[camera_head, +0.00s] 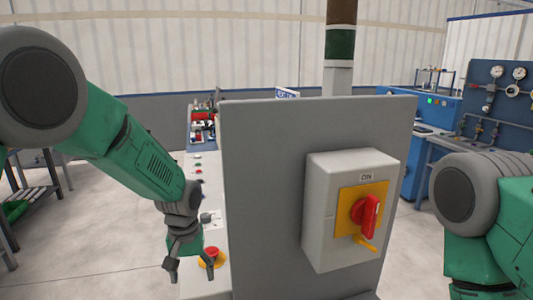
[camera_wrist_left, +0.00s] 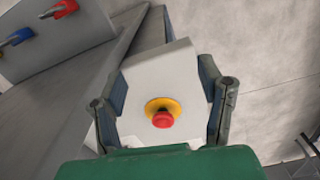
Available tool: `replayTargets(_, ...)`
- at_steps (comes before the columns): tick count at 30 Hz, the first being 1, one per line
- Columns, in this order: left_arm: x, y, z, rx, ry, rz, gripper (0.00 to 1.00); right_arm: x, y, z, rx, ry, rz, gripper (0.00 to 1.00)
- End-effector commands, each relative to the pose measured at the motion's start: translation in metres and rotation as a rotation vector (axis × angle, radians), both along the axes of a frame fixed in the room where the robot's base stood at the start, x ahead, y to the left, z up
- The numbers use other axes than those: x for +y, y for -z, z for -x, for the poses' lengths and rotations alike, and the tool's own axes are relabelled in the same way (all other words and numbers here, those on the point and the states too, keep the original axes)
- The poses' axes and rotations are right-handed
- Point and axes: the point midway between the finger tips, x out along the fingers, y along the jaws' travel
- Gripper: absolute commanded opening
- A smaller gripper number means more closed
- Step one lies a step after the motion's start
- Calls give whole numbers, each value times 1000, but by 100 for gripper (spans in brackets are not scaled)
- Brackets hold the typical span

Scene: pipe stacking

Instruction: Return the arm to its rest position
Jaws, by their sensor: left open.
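My left arm comes in from the left in the head view. Its left gripper (camera_head: 188,268) points down, open, beside a red emergency button (camera_head: 212,252) on a yellow base. In the left wrist view the open fingers of the left gripper (camera_wrist_left: 165,105) stand on either side of the red button (camera_wrist_left: 162,119), with nothing between them in grasp. Whether a finger touches the panel cannot be told. My right arm (camera_head: 490,215) shows at the right edge in the head view; its gripper is out of view.
A grey panel (camera_head: 262,190) stands close in front, carrying a switch box (camera_head: 318,215) with a red rotary handle (camera_head: 368,213). A light control console (camera_head: 200,168) with small buttons lies left of it. A dark rack (camera_head: 35,190) is at far left. A blue gauge panel (camera_head: 500,95) stands at right.

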Motion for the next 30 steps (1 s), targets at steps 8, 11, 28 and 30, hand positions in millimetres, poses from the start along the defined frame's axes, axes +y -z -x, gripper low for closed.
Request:
replayTargets(8, 16, 76, 40, 0, 25, 9, 62, 0, 21, -1, -1, 0, 0, 40)
replayTargets(11, 24, 111, 62, -3, 38, 13, 62, 0, 30, 0, -1, 0, 0, 40)
replayTargets(28, 102, 303, 333, -36, 175, -9, 62, 0, 122, 0, 0, 0, 0, 40)
replayTargets(30, 106, 303, 348, -43, 186, -14, 62, 0, 125, 0, 0, 0, 0, 40)
